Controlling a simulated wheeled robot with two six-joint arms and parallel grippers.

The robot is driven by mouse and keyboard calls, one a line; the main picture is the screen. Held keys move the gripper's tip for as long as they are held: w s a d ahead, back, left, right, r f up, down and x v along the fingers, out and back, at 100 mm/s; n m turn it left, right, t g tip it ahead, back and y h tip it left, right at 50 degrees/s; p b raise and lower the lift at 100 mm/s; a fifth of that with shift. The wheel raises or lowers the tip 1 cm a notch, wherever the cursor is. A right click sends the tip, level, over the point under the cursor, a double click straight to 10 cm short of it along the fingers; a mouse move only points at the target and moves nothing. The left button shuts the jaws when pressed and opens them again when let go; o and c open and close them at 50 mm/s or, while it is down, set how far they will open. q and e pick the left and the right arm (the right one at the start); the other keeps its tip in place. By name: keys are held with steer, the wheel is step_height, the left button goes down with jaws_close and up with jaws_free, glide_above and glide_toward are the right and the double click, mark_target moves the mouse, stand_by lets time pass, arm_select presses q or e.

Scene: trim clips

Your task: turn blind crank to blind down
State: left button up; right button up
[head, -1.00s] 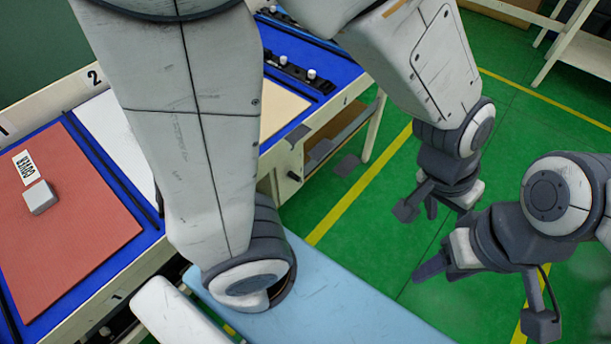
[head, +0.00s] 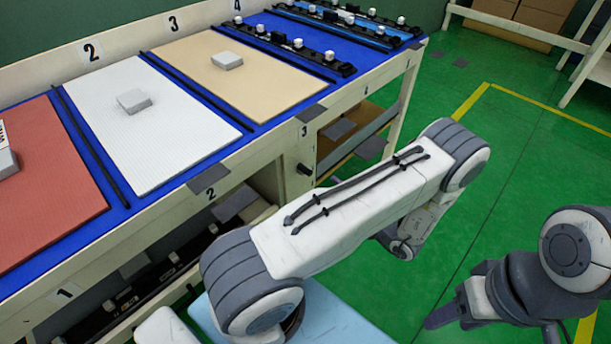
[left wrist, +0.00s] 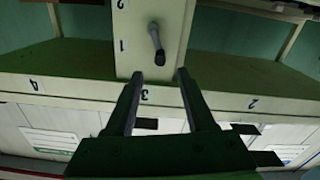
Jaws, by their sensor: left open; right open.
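The blind crank (left wrist: 155,38) is a small grey handle on a pale post marked 1 and 2 in the left wrist view. It shows as a small dark knob (head: 304,170) on the table's front post in the head view. My left gripper (left wrist: 158,76) is open and empty, its fingertips close to the crank in the picture, with no visible contact. In the head view its fingers are hidden by my arm. My right gripper (head: 495,328) is open and empty over the green floor at lower right. I cannot make out the blind.
The table (head: 255,148) holds red, white (head: 165,140) and tan (head: 265,88) boards, with black clip rails (head: 290,45) at the back. Open shelves lie below it. A pale blue surface (head: 340,325) is at the bottom.

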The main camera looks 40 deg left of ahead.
mark_target(313, 175)
arm_select(q)
steer(key=a, duration=1)
steer(key=shift+w+a+b, duration=0.1)
steer(key=shift+w+b, duration=0.25)
steer(key=shift+c, duration=0.2)
steer(key=shift+r, duration=0.1)
jaws_close()
